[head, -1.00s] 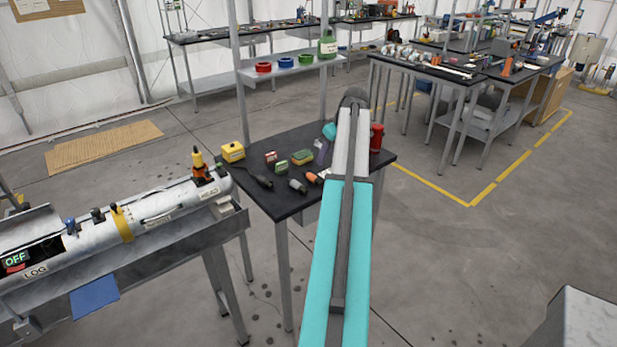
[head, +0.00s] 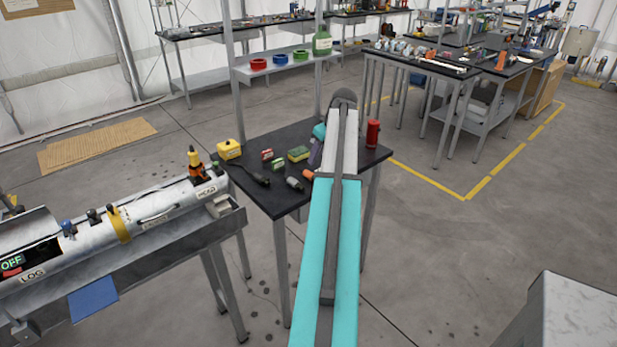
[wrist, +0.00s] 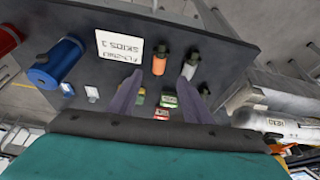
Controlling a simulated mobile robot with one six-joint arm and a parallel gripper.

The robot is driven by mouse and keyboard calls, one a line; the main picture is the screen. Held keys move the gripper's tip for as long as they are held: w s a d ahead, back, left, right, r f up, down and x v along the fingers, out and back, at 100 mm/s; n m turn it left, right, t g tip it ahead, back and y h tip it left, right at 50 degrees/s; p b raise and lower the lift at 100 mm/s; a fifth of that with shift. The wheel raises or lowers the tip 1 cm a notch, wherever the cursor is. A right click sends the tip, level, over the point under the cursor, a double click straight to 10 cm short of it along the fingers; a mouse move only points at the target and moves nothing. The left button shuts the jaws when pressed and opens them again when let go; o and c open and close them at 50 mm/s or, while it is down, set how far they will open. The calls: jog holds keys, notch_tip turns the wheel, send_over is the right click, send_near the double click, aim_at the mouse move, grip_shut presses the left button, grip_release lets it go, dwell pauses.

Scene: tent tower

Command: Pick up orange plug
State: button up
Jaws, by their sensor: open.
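The orange plug (head: 308,174) lies on the black-topped table, just left of my arm in the head view. In the wrist view the orange plug (wrist: 160,62) has a dark end and lies near the fingertips, apart from them. A grey plug (wrist: 190,62) lies beside it, close to one finger; it also shows in the head view (head: 294,184). My gripper (wrist: 159,77) is open and empty above the table, with its two purple-grey fingers spread. In the head view my arm hides most of the gripper.
The table (head: 280,203) also bears a black cabled connector (head: 262,180), small red and green boxes (head: 299,153), a yellow box (head: 229,149) and a red cylinder (head: 373,133).

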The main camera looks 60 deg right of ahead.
jog(key=p, duration=0.1)
send_over(311, 173)
jog(key=s, duration=0.2)
jog(key=shift+s+a+f, duration=0.1)
jog(key=shift+a+f, duration=0.1)
jog(key=shift+f, duration=1.2)
jog(key=shift+a+f, duration=0.2)
jog(key=shift+f, duration=1.15)
jog(key=shift+f+p, duration=0.1)
jog(key=shift+p, duration=0.2)
jog(key=shift+p+x, duration=0.9)
jog(key=shift+x, duration=0.35)
jog(key=shift+p+x, duration=0.35)
jog(key=shift+x, duration=0.9)
jog(key=shift+c, duration=0.4)
jog(key=c, duration=1.1)
